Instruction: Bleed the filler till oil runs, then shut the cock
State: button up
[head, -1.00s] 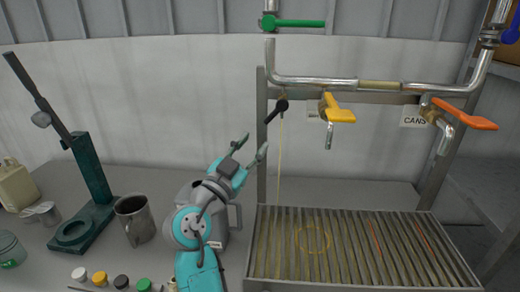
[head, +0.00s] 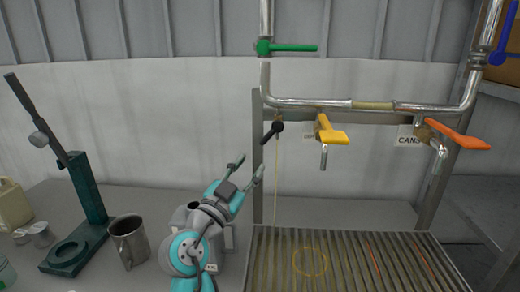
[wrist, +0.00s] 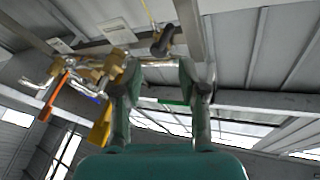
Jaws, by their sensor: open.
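A small bleed cock with a black lever (head: 272,132) hangs under the left end of the filler pipe (head: 310,104). Its lever slants down to the left. A thin yellow line (head: 276,180), looking like a fine stream of oil, drops from it to the slatted drip tray (head: 262,270). In the wrist view, the black lever (wrist: 162,42) and the yellow line (wrist: 149,14) show beyond my fingers. My gripper (head: 248,167) is open and empty, below and left of the cock, apart from it. The wrist view also shows the open fingers (wrist: 160,72).
A yellow-handled tap (head: 330,134) and an orange-handled tap (head: 458,135) hang to the right. A green-handled valve (head: 290,47) is above, a blue handle (head: 504,60) at upper right. A metal mug (head: 128,243) and a green lever stand (head: 88,200) are at left.

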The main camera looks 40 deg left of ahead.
aim_at(267, 138)
jog(key=w+r+n+g, duration=0.1)
jog(key=w+n, duration=0.2)
jog(key=n, duration=0.8)
jog(key=w+a+r+n+g+y, duration=0.1)
jog(key=w+n, duration=0.3)
jog(key=n, duration=0.7)
jog(key=w+a+r+n+g+y, duration=0.1)
jog(key=w+n, duration=0.3)
jog(key=n, duration=0.8)
jog(key=shift+w+a+r+g, duration=0.1)
jog(key=shift+r+g, duration=0.2)
jog(key=shift+r, duration=0.1)
grip_shut()
